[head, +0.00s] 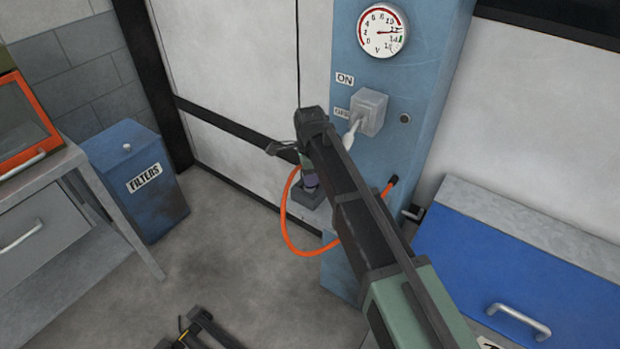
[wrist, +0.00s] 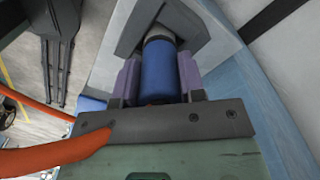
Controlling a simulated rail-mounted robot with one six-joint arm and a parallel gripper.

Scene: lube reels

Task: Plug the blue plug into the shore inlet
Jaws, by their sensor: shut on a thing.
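The blue plug (wrist: 158,72) stands between the two purple fingers of my gripper (wrist: 160,82), which is shut on it. In the wrist view its far end has a grey collar that reaches into the recess of a grey housing, which looks like the shore inlet (wrist: 204,28). How deep the plug sits is hidden. In the head view my gripper (head: 310,181) points down at a dark grey box (head: 306,198), seemingly the same inlet, low beside the blue cabinet. The plug is mostly hidden there by my arm.
The orange cable (head: 289,232) hangs in a loop from near my gripper to the blue cabinet (head: 428,90). A switch box with a lever (head: 369,110) and a gauge (head: 383,31) are above. A blue filters bin (head: 150,190) stands left, a blue-fronted chest (head: 500,265) right.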

